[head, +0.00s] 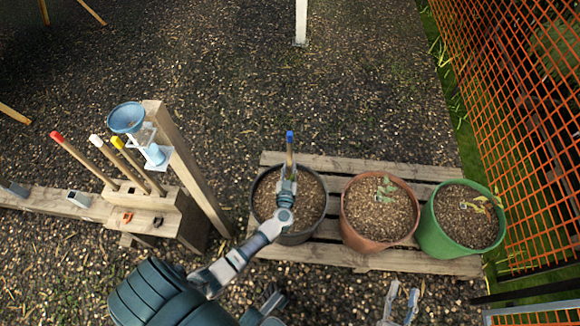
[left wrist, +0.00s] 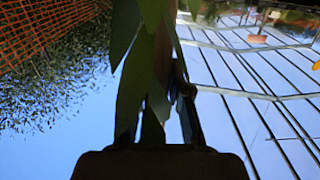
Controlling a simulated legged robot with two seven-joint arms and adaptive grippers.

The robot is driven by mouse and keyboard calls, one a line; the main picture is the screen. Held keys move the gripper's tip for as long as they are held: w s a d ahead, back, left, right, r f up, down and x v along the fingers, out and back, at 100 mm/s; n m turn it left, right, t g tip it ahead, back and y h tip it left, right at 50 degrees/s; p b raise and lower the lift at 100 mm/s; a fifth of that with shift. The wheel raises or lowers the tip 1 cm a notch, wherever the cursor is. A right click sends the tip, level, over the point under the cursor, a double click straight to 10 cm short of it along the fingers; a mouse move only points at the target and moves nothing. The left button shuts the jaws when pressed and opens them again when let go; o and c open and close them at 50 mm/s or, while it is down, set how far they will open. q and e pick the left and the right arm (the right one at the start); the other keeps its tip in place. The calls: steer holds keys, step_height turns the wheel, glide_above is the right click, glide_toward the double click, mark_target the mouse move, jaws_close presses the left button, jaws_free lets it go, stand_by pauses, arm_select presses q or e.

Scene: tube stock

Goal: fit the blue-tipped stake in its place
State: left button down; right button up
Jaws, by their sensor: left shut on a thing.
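The blue-tipped stake (head: 289,151) stands near upright above the dark pot (head: 318,219), blue end up. My left gripper (head: 288,178) is shut on it, over the middle of that pot. The stake's lower end is hidden behind the gripper and arm, so I cannot tell whether it touches the soil. In the left wrist view, dark finger shapes show at the bottom and broad green leaves (left wrist: 135,85) stand close to them; the stake is not clear there. My right gripper (head: 402,292) is open and empty at the bottom edge, below the pallet.
The pots stand on a slatted pallet (head: 345,258), with a terracotta pot (head: 348,228) and a green pot (head: 432,236) to the right. A wooden block (head: 170,202) at left holds red-, white- and yellow-tipped stakes beside a post with a blue-topped gauge (head: 127,118). Orange mesh fence (head: 520,120) bounds the right.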

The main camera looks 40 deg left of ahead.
mark_target(290, 172)
arm_select(q)
steer(key=shift+f+b, duration=0.5)
steer(key=shift+f, duration=1)
steer(key=c, duration=1)
jaws_free()
steer(key=shift+c, duration=0.2)
steer(key=v, duration=1.2)
steer(key=shift+w, duration=0.1)
